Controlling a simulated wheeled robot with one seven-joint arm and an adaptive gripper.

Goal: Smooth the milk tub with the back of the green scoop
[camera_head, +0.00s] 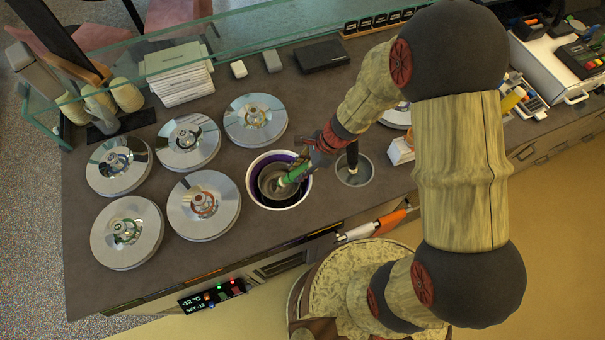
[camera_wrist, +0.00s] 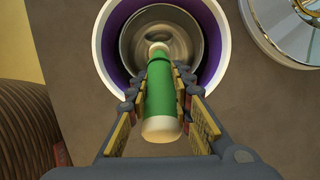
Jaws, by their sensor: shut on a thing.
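The green scoop (camera_head: 297,172) has a green handle with pale ends. My gripper (camera_head: 317,156) is shut on its handle; both fingers flank it in the wrist view (camera_wrist: 160,85). The scoop points down into an open round well with a white rim (camera_head: 252,187), a purple inner wall and a grey metal interior. In the wrist view the well's rim (camera_wrist: 102,45) surrounds the scoop's far end, which lies over the metal interior (camera_wrist: 132,45). I cannot tell whether it touches anything inside. No label shows whether this is the milk tub.
Several round metal lids (camera_head: 203,222) cover wells to the left. A smaller metal well (camera_head: 366,172) with a dark upright tool is just right. An orange-handled tool (camera_head: 390,221) is at the front edge. A glass screen (camera_head: 235,35) runs along the back, near a white stack (camera_head: 180,75).

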